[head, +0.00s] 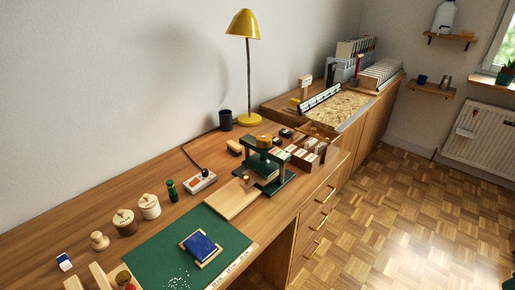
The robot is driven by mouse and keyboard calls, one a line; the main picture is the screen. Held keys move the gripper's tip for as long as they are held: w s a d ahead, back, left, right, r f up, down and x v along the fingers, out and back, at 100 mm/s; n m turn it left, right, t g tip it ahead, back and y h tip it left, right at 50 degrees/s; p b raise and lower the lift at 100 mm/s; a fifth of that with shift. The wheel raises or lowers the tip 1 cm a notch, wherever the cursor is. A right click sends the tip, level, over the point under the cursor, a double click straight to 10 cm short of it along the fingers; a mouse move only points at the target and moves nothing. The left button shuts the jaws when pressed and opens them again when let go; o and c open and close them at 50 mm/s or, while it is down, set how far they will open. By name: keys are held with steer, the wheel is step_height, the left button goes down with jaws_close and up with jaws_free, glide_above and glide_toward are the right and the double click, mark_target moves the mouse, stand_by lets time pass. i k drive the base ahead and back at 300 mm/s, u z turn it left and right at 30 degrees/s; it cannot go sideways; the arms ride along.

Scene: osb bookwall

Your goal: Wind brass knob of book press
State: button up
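The book press (272,182) stands on the wooden desk, right of the green mat. It has a dark green frame with a flat plate inside. A round brass-coloured knob (264,141) sits on top of the frame. A pale wooden board (229,200) lies in front of the press, with a small brass-coloured piece (247,180) upright near its far end.
A green mat (226,229) bears a blue book (201,246) in a wooden cradle. Parquet floor (400,215) is clear at right.

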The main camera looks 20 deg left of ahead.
mark_target(263, 141)
steer(key=u, duration=0.4)
steer(key=i, duration=0.9)
steer(key=z, duration=0.15)
